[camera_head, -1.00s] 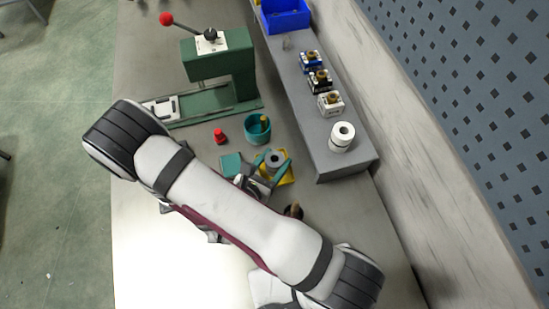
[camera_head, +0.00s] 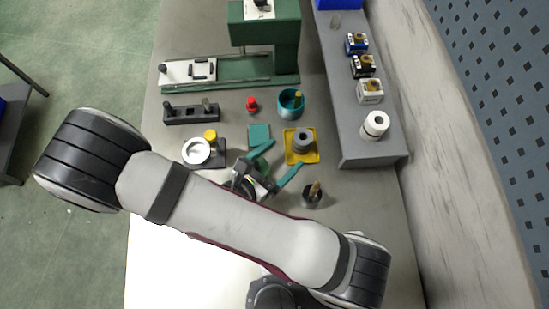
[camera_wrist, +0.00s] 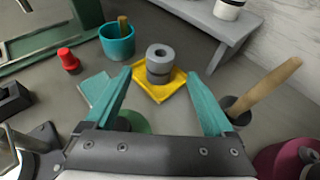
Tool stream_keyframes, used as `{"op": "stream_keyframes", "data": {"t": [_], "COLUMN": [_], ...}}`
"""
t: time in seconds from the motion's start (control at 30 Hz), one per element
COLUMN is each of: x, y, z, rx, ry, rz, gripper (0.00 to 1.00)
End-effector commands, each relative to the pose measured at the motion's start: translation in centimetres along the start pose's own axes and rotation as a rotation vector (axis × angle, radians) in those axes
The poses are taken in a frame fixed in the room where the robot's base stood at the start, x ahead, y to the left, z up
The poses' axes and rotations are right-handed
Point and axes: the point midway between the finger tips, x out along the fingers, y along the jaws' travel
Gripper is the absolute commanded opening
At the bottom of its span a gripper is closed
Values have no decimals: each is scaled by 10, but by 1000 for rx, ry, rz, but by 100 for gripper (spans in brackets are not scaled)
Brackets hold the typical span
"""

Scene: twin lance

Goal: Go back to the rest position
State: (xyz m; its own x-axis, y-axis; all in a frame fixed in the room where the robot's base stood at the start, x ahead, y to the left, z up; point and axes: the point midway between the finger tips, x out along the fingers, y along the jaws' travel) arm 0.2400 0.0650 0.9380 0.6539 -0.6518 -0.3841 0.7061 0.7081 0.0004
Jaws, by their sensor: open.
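My gripper (camera_head: 276,164) is open and empty above the bench, its two teal fingers spread apart. In the wrist view the open fingers (camera_wrist: 160,98) stand on either side of a yellow tray (camera_wrist: 160,93) that lies beyond them. A grey cylinder with a hole in its top (camera_head: 302,141) stands on the yellow tray (camera_head: 289,158); it also shows in the wrist view (camera_wrist: 159,63). The fingers do not appear to touch the cylinder. My arm hides part of the bench beneath it.
A teal cup (camera_head: 285,112), a red knob-like piece (camera_head: 252,104) and a flat teal block (camera_head: 258,136) stand near the tray. A green press (camera_head: 270,40) stands behind. A raised grey shelf (camera_head: 352,148) holds a white roll (camera_head: 375,125). A wooden-handled brush in a holder (camera_head: 312,195) is close right.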

Motion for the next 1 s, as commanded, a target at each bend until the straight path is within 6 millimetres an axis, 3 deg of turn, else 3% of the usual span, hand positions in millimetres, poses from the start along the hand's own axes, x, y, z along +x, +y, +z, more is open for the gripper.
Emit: {"op": "stream_keyframes", "data": {"t": [0.2,0.7,0.77,0.9,1.0], "x": [-27,-28,-27,-29,-40], "y": [0,-2,-8,-38,-49], "z": [0,4,14,48,69], "rx": [1,35,141,649,1072], "ry": [-1,12,51,226,365], "rz": [0,-27,-106,-467,-718], "gripper": [88,88,88,88,88]}}
